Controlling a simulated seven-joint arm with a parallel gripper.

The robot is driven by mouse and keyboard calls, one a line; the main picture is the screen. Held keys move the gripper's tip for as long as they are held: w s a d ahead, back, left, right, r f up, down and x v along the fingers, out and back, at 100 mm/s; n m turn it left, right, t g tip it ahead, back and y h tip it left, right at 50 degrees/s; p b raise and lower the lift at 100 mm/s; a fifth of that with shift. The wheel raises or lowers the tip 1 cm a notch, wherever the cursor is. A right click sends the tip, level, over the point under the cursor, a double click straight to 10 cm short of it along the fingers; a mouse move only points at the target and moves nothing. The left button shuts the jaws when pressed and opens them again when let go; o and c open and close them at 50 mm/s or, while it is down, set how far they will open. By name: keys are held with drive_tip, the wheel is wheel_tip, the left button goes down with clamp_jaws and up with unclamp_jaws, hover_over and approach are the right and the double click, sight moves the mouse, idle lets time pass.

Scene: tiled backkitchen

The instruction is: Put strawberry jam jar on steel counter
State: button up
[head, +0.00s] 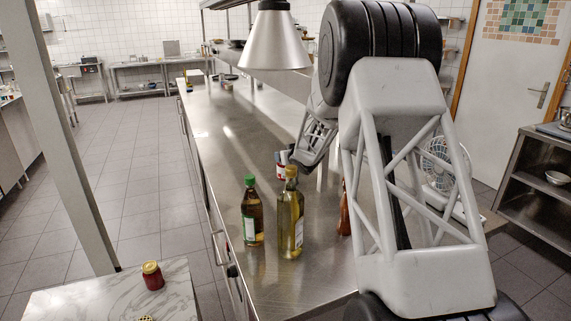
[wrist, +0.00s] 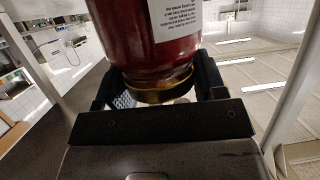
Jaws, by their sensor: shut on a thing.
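My gripper (head: 292,160) is over the steel counter (head: 225,125), partly hidden behind my arm in the head view. It is shut on a jar (wrist: 160,45) of dark red content, which I take to be the strawberry jam jar. In the wrist view it has a white printed label and a dark and gold lid between the fingers. In the head view a small red and white piece (head: 281,163) shows at the fingers. I cannot tell whether the jar touches the counter.
Two bottles, one dark with a green cap (head: 251,213) and one yellowish (head: 291,218), stand close in front of my gripper. A second red jar (head: 152,276) stands on the marble table (head: 90,298). A lamp (head: 274,45) hangs above. The counter's left stretch is clear.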

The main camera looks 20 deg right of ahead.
drive_tip(key=shift+w+d, duration=0.1)
drive_tip(key=shift+w, duration=0.25)
drive_tip(key=shift+f, duration=1.7)
drive_tip(key=o, duration=1.7)
drive_tip(key=shift+f, duration=0.15)
drive_tip(key=shift+s, duration=0.1)
drive_tip(key=shift+s+r, duration=0.15)
drive_tip(key=shift+r, duration=0.05)
drive_tip(key=v, duration=1.1)
drive_tip(key=shift+s, duration=0.25)
